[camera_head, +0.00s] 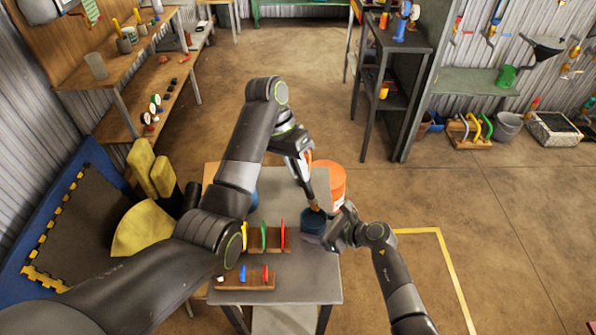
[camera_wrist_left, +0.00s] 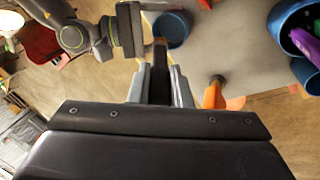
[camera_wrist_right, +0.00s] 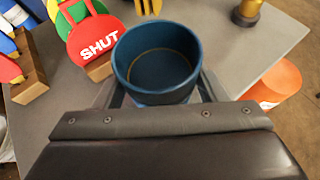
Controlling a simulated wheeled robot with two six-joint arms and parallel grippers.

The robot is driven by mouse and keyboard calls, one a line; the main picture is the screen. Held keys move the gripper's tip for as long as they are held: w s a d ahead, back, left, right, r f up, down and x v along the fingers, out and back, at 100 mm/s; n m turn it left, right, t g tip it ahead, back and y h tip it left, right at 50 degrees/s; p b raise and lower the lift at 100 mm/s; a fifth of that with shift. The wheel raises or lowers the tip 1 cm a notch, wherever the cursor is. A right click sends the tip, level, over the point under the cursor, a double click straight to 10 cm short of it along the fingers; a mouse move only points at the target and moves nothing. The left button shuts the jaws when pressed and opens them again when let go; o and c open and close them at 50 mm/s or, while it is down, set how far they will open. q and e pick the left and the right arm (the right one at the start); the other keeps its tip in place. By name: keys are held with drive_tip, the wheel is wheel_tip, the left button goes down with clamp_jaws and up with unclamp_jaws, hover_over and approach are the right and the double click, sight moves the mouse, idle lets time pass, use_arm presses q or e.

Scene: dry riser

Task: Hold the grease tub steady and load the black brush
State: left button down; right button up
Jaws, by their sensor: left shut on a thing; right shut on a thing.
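The blue grease tub (camera_head: 313,222) is near the right side of the grey table. My right gripper (camera_head: 326,236) is shut on it, and the right wrist view shows the round, open tub (camera_wrist_right: 157,60) upright between the fingers. No brush shows inside it there. My left gripper (camera_head: 303,172) is shut on the black brush (camera_head: 308,190), higher up. The brush points down, its brownish end close to the tub in the head view. In the left wrist view the brush (camera_wrist_left: 160,75) reaches toward the tub (camera_wrist_left: 172,28). I cannot tell the gap between them.
Wooden racks with coloured tags (camera_head: 266,238) stand left of the tub, one red tag (camera_wrist_right: 95,38) reading SHUT. An orange bucket (camera_head: 332,178) is by the table's far right. A brass-coloured piece (camera_wrist_right: 249,9) shows beyond the tub.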

drive_tip(key=shift+s+f, duration=0.1)
drive_tip(key=shift+f, duration=0.05)
use_arm(q)
drive_tip(key=shift+w, duration=0.1)
use_arm(e)
drive_tip(key=o, duration=0.8)
drive_tip(key=shift+o, duration=0.2)
